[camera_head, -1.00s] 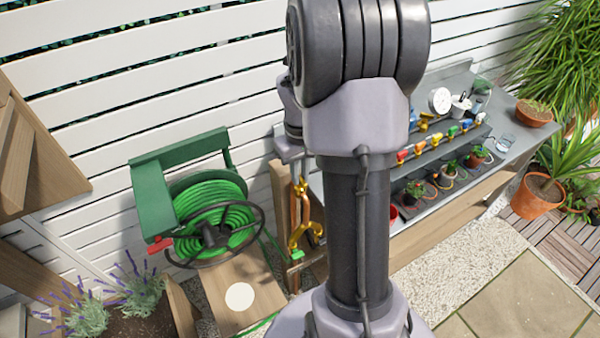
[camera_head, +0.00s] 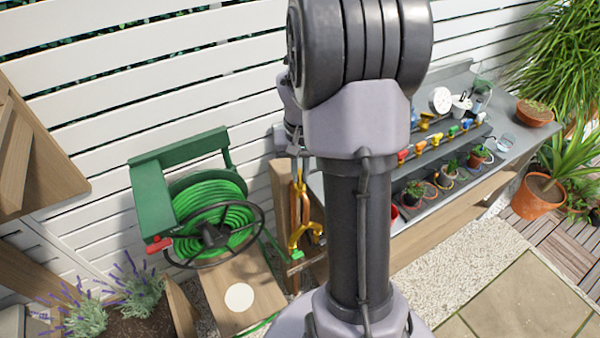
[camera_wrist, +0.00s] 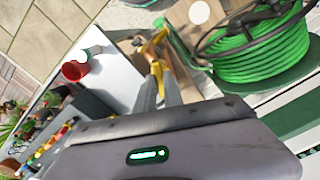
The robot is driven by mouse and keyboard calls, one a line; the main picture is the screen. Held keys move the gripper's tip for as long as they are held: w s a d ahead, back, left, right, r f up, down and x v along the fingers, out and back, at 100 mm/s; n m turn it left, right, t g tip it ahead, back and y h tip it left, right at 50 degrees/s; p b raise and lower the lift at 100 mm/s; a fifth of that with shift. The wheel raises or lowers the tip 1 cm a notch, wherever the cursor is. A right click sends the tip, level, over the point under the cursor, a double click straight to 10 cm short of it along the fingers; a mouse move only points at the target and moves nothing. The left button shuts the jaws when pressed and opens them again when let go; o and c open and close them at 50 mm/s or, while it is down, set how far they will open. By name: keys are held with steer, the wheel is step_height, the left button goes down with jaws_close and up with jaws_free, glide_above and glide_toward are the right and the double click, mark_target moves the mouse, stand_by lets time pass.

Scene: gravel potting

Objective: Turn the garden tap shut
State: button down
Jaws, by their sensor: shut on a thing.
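The garden tap (camera_head: 305,236) is yellow brass and stands on a copper pipe beside a wooden post, with a green hose fitting below its spout. It also shows in the wrist view (camera_wrist: 153,46), just beyond my fingers. My gripper (camera_wrist: 159,76) has its two grey fingers shut on the tap's yellow handle, which shows between them. In the head view my arm hides most of the gripper, and only a bit shows above the tap. How far the handle is turned cannot be told.
A green hose reel (camera_head: 205,220) stands left of the tap. A grey potting bench (camera_head: 440,195) with coloured fittings and small plants is to the right. A red pot (camera_wrist: 74,71) sits on the bench near the tap. Lavender (camera_head: 135,295) grows at front left.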

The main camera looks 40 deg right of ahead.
mark_target(300, 176)
steer(key=m+b, duration=0.1)
steer(key=m, duration=0.5)
steer(key=m+b, duration=0.2)
steer(key=m, duration=0.4)
steer(key=shift+m, duration=0.4)
stand_by(0.4)
steer(key=c, duration=1.5)
jaws_free()
steer(key=shift+o, duration=0.2)
step_height(300, 176, up, 18)
steer(key=p, duration=0.6)
steer(key=shift+f, duration=0.25)
